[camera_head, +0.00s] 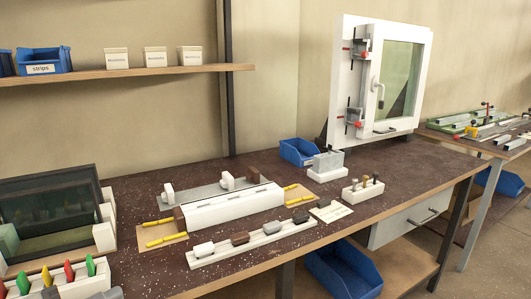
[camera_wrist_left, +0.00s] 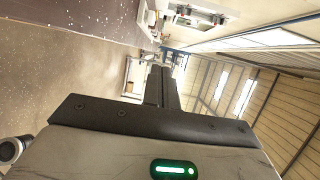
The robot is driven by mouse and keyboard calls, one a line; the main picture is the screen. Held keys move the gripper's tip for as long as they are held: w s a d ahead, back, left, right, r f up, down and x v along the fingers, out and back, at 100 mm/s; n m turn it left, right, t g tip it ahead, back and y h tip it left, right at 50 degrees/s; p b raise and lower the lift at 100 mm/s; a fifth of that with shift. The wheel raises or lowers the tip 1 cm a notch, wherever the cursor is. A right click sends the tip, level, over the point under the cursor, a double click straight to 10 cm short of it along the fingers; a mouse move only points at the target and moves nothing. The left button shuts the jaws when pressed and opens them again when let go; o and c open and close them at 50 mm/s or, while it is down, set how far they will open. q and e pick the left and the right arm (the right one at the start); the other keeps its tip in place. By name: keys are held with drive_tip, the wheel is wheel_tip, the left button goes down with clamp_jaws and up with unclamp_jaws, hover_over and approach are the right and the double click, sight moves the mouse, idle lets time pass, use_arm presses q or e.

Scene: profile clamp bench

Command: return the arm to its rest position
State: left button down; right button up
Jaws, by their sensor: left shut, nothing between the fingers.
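My left gripper (camera_wrist_left: 161,72) shows in the left wrist view, its two dark fingers together with nothing between them. It points away over the floor, apart from the bench, whose dark top shows at the upper left of that view. In the head view I cannot clearly make out the left gripper. My right gripper is in neither view.
The speckled brown bench (camera_head: 330,222) holds a white profile block (camera_head: 232,206), a rail with several clamp pads (camera_head: 250,240), a blue bin (camera_head: 298,152) and a white window frame (camera_head: 343,85). A dark-framed pane (camera_head: 50,205) and coloured-tab rack (camera_head: 60,280) stand left.

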use_arm(q)
drive_tip(key=s+d+f+n+t+y, duration=0.1)
drive_tip(key=s+d+f+n+y, duration=0.15)
drive_tip(key=f+n, duration=0.5)
drive_tip(key=s+d+f+n+y, duration=0.1)
drive_tip(key=s+f+n+y, duration=0.1)
drive_tip(key=f+n+y, duration=0.5)
drive_tip(key=s+d+f+n+g+h, duration=0.2)
drive_tip(key=s+d+f+n, duration=0.3)
drive_tip(key=d+n, duration=0.4)
drive_tip(key=shift+s+f+n+g, duration=0.45)
drive_tip(key=shift+s+g, duration=0.25)
drive_tip(key=shift+s, duration=0.1)
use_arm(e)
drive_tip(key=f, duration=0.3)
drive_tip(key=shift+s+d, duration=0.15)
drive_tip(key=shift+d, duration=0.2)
